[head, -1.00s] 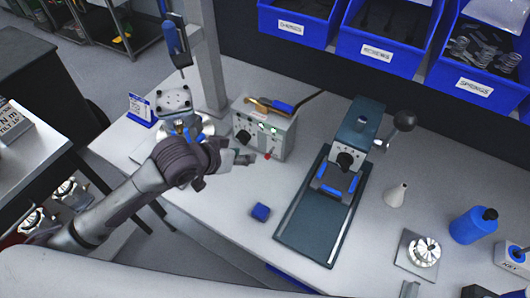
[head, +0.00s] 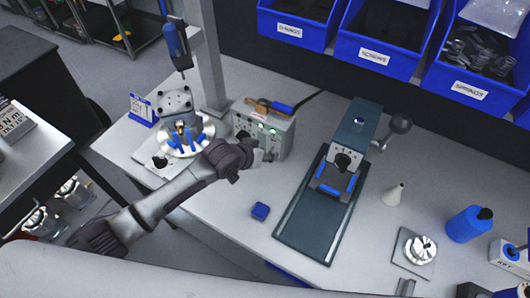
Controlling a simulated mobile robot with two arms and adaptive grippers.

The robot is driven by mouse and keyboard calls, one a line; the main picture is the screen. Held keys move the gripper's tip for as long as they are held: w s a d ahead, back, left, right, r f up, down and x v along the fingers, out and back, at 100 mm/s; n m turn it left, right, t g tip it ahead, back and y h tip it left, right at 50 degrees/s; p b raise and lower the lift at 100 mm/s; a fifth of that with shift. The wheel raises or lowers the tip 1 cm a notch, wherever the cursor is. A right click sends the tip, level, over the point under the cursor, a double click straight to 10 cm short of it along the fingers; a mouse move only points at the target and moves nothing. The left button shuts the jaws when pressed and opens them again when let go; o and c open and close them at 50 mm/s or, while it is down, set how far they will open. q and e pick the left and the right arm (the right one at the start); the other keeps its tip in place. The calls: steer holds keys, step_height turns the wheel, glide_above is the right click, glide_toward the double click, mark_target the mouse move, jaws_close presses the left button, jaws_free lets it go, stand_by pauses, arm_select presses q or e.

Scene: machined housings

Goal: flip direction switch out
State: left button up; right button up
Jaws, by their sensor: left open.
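The grey control box (head: 275,128) stands on the bench, with small controls and green lights on its front face. I cannot make out which control is the direction switch; the lower front of the box is partly hidden by my gripper. My left gripper (head: 268,156) is open at the front of this box, its fingers pointing right along the face. Whether it touches a control is not clear. My right gripper is not in view.
A dark press-like fixture (head: 318,215) with a lever stands to the right. A round metal fixture (head: 205,130) is at the left. Blue bins (head: 375,62) are behind.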

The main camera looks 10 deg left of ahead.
arm_select(q)
steer(key=shift+c, duration=0.2)
jaws_close()
steer(key=shift+f+b, duration=0.3)
steer(key=shift+b, duration=0.1)
steer(key=t+b, duration=0.1)
steer(key=b, duration=0.1)
steer(key=f+t+h+b, duration=0.1)
steer(key=t+b, duration=0.1)
steer(key=shift+s+f, duration=0.2)
steer(key=shift+f, duration=0.1)
steer(key=shift+r+t+h+b, duration=0.15)
steer(key=shift+t+h+b, duration=0.25)
steer(key=shift+b, duration=0.2)
steer(key=shift+r, duration=0.15)
